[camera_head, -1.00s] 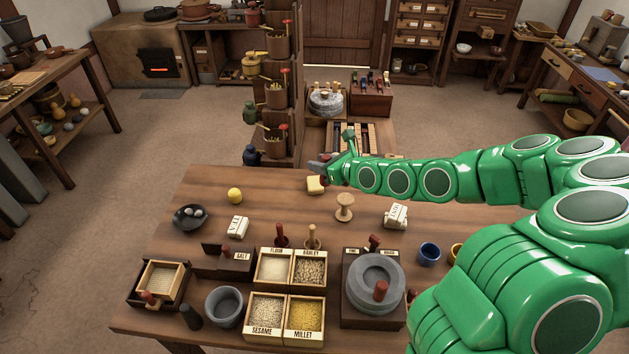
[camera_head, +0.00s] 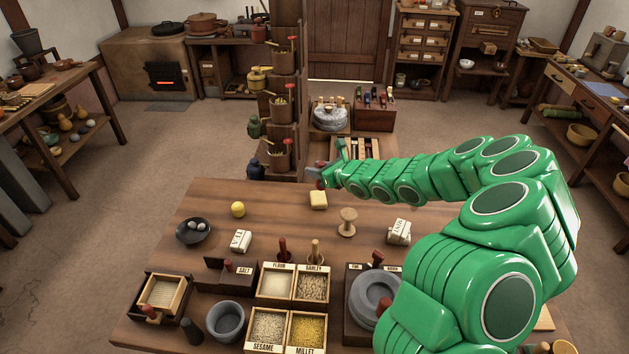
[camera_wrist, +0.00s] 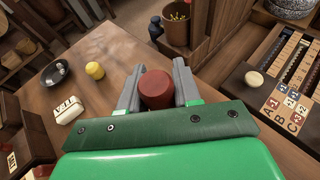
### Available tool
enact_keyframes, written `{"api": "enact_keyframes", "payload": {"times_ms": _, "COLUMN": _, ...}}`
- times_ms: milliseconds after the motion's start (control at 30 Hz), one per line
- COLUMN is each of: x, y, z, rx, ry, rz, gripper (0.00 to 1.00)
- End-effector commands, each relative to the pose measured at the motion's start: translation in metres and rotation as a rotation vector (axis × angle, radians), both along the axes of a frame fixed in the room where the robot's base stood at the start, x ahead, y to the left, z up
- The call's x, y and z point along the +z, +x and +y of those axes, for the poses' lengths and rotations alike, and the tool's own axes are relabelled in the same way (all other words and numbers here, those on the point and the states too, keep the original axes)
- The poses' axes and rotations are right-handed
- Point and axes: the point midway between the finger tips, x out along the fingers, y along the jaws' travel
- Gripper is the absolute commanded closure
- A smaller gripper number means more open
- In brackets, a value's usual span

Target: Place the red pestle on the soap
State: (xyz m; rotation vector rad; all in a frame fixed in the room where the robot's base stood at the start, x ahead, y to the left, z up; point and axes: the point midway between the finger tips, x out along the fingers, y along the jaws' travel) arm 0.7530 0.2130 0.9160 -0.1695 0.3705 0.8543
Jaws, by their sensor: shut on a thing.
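The red pestle (camera_wrist: 157,89) stands between the two grey fingers of my gripper (camera_wrist: 157,92) in the wrist view, its round red end toward the camera. In the head view my gripper (camera_head: 321,172) is at the table's far edge, and a little of the red pestle (camera_head: 320,184) shows below it. The soap (camera_head: 318,200) is a pale yellow block on the table, just below the pestle in the picture. I cannot tell whether pestle and soap touch. The soap is hidden in the wrist view.
A wooden spool (camera_head: 347,222) and a white labelled block (camera_head: 399,232) stand to the soap's right. A yellow ball (camera_head: 238,209) and a dark dish (camera_head: 193,230) are to its left. Grain boxes (camera_head: 290,307) fill the front. A shelf post with pots (camera_head: 283,100) rises behind the table.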

Motion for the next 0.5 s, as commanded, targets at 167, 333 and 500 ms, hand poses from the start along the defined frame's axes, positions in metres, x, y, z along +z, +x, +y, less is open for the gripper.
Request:
{"api": "enact_keyframes", "payload": {"times_ms": 167, "x": -0.015, "y": 0.013, "z": 0.003, "rx": 0.001, "ry": -0.002, "rz": -0.004, "gripper": 0.98}}
{"api": "enact_keyframes", "payload": {"times_ms": 333, "x": -0.030, "y": 0.023, "z": 0.006, "rx": 0.000, "ry": -0.003, "rz": 0.000, "gripper": 0.98}}
{"api": "enact_keyframes", "payload": {"times_ms": 500, "x": -0.042, "y": 0.033, "z": 0.008, "rx": -0.001, "ry": -0.001, "rz": -0.001, "gripper": 0.98}}
